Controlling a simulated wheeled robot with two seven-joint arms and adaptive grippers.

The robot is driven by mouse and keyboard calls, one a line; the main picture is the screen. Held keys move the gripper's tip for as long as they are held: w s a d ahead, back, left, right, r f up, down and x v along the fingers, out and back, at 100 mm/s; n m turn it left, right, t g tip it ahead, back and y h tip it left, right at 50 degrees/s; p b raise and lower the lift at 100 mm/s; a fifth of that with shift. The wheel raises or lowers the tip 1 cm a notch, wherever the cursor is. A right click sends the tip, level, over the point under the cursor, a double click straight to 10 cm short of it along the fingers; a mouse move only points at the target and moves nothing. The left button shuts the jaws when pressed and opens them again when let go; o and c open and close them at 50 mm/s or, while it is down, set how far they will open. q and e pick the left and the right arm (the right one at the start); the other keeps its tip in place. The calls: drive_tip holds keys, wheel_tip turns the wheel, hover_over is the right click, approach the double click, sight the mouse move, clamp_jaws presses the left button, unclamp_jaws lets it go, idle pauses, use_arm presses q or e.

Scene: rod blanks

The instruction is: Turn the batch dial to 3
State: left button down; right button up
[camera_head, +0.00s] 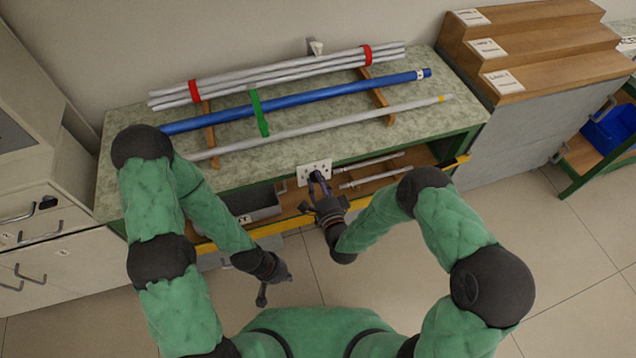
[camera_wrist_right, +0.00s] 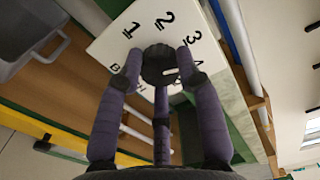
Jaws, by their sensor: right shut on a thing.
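The batch dial is a dark round knob (camera_wrist_right: 158,64) on a white plate (camera_wrist_right: 113,42) with the numerals 1, 2 and 3 around it. A white mark shows on the right side of the knob, below the direction of the 3; its exact setting is partly hidden by a finger. In the head view the plate (camera_head: 304,178) is on the front of the workbench. My right gripper (camera_head: 318,180) is at the plate, its purple fingers (camera_wrist_right: 158,85) shut around the knob. My left gripper (camera_head: 262,294) hangs low in front of the bench, away from the dial; its jaw opening is unclear.
Grey rods (camera_head: 280,74), a blue rod (camera_head: 300,97) and a single grey rod (camera_head: 320,125) lie on the bench top. A grey bin (camera_head: 262,207) and short rods (camera_head: 372,172) are on the shelf below. Wooden steps (camera_head: 540,45) stand at the right. The floor in front is clear.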

drive_tip(key=shift+d+f+n+b, duration=0.1)
drive_tip(key=shift+n+b, duration=0.3)
drive_tip(key=shift+n, duration=1.6)
drive_tip(key=o, duration=1.2)
drive_tip(key=shift+c, duration=0.2)
drive_tip(key=v, duration=1.2)
